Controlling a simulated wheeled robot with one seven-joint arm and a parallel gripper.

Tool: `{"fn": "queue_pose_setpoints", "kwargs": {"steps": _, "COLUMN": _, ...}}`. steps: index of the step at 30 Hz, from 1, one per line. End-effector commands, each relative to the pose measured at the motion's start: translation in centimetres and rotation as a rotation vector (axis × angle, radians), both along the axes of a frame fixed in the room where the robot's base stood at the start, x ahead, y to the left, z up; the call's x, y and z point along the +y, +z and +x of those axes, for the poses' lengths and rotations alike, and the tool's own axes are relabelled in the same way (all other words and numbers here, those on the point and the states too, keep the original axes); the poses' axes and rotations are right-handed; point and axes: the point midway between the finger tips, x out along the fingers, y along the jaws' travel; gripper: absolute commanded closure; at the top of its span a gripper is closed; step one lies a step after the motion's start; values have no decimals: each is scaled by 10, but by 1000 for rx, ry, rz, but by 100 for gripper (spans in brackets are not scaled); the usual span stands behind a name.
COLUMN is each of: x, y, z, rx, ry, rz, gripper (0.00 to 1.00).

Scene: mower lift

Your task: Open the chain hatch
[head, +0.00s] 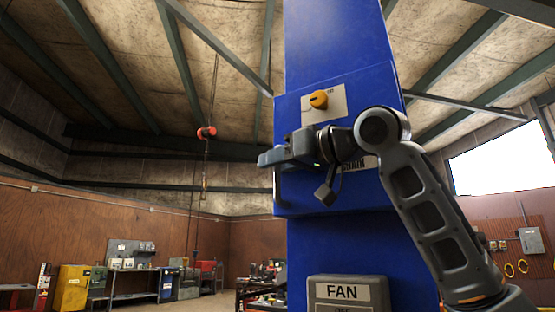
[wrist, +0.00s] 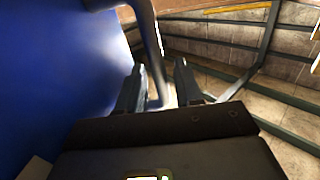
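The chain hatch (head: 300,192) is a blue panel on the front of a tall blue column; my arm partly covers its CHAIN label (head: 357,164). A grey bar handle (head: 277,190) runs down its left edge; in the wrist view the handle (wrist: 151,38) comes down from the top and reaches between my fingers. My gripper (head: 268,157) is at this left edge, near the handle's upper part. In the wrist view my gripper (wrist: 159,76) has its two fingers apart, with a gap beside the bar. The hatch looks closed.
An orange knob (head: 318,99) on a pale plate sits above my gripper. A FAN box (head: 342,293) is lower on the column. An orange hoist (head: 206,132) hangs at the left. Workbenches and a yellow cabinet (head: 73,288) stand far back. Space left of the column is open.

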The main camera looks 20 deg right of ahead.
Motion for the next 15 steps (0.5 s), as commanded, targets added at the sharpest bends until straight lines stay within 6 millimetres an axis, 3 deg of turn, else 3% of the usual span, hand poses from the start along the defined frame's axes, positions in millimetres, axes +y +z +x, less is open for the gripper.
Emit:
{"fn": "queue_pose_setpoints", "kwargs": {"steps": 8, "x": 1, "y": 0, "z": 1, "rx": 0, "ry": 0, "rz": 0, "gripper": 66}}
{"fn": "queue_pose_setpoints", "kwargs": {"steps": 15, "x": 0, "y": 0, "z": 1, "rx": 0, "ry": 0, "rz": 1, "gripper": 89}}
